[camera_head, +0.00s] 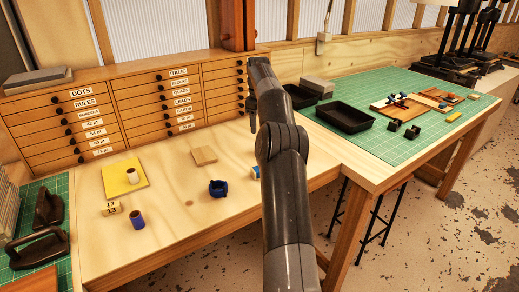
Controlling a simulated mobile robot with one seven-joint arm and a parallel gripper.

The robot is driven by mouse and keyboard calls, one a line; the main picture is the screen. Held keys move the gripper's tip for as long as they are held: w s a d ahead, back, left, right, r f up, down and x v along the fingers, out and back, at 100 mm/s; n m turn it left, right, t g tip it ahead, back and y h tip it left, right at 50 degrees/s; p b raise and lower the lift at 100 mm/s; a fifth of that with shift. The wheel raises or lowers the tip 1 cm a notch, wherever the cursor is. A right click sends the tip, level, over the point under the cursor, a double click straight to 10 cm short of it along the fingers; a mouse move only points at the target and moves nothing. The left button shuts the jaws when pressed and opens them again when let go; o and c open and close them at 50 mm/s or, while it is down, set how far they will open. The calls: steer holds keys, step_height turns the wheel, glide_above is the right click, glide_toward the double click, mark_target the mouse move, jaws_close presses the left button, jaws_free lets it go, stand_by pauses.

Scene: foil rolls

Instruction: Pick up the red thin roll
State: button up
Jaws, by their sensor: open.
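I cannot make out a red thin roll for certain in the head view. A short purple-blue roll (137,220) with a pale top stands upright near the bench's front edge. A small white roll (131,176) stands on a yellow pad (118,182). A whitish-blue piece (255,172) shows partly behind my arm. My gripper (251,118) hangs at the arm's far end, in front of the drawer cabinet, open and apart from the rolls. Its fingertips are small and dark here. My arm hides a strip of the bench.
A dark blue ring-shaped object (218,188), a wooden square (204,156) and a numbered block (111,208) lie on the wooden bench (180,225). A labelled drawer cabinet (140,110) stands behind. A black tray (344,117) sits on the right green mat.

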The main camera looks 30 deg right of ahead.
steer(key=f, duration=0.9)
steer(key=shift+d+f, duration=0.2)
steer(key=shift+f, duration=0.2)
steer(key=c, duration=1)
steer(key=shift+r, duration=0.1)
